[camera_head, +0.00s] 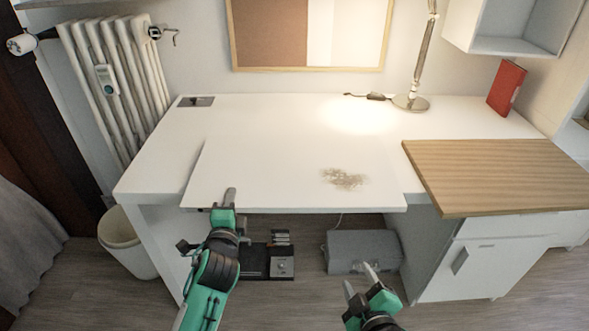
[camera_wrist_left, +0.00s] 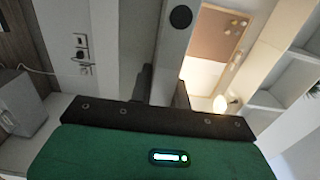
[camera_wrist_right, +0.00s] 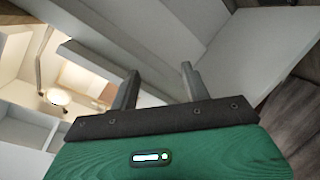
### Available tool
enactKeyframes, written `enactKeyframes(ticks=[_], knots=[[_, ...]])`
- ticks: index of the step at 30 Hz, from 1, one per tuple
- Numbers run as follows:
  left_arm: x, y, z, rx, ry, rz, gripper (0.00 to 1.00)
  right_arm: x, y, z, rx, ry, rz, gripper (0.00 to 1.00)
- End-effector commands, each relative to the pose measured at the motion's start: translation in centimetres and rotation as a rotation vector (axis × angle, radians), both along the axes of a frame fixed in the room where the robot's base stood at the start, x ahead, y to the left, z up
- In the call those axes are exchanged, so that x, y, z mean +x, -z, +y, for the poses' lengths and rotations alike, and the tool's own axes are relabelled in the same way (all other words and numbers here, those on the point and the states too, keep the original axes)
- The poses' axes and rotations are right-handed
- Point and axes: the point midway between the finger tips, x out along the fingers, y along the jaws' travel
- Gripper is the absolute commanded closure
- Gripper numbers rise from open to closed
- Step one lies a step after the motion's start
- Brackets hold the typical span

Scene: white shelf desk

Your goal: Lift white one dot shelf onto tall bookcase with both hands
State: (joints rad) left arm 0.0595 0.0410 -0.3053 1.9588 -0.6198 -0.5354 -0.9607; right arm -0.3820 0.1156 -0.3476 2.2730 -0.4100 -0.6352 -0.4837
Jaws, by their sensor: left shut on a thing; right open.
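The white shelf (camera_head: 270,175) is a flat board lying on the white desk (camera_head: 290,118), its front edge overhanging. A brown smudge marks its top. My left gripper (camera_head: 228,198) is shut on the front edge near its left end. In the left wrist view the shelf's narrow edge (camera_wrist_left: 172,60) shows one black dot and runs between the fingers. My right gripper (camera_head: 360,278) is open and empty, in front of and below the shelf's right part. Its two spread fingers show in the right wrist view (camera_wrist_right: 158,88). A white shelf unit, possibly the tall bookcase (camera_head: 580,105), is cut off at the right edge.
A wooden top (camera_head: 500,170) over a drawer cabinet (camera_head: 480,260) stands right of the shelf. A lamp (camera_head: 411,102) and a red book (camera_head: 506,88) stand on the desk. A grey box (camera_head: 362,250) is underneath. A bin (camera_head: 125,243) and radiator (camera_head: 115,80) are at left.

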Motion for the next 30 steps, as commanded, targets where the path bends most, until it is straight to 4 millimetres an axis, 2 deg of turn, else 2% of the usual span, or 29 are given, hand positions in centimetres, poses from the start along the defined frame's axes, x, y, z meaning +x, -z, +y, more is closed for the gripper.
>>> enactKeyframes(ticks=[1, 6, 12, 20, 30], knots=[[0.0, 0.1, 0.0, 0.000, 0.000, 0.002, 1.00, 1.6, -1.3, -0.2, -0.111, -0.005, -0.063, 0.53], [0.0, 0.1, 0.0, 0.000, 0.000, 0.002, 1.00, 5.2, -5.0, -0.6, -0.446, -0.002, -0.222, 0.53], [0.0, 0.1, 0.0, 0.000, 0.000, 0.002, 1.00, 7.1, -7.4, -0.8, -0.652, 0.014, -0.307, 0.53], [0.0, 0.1, 0.0, 0.000, 0.001, 0.002, 1.00, 9.0, -7.8, -0.9, -0.689, 0.018, -0.320, 0.53], [0.0, 0.1, 0.0, 0.000, 0.000, 0.002, 1.00, 14.0, -7.7, -0.9, -0.685, 0.017, -0.319, 0.53]])
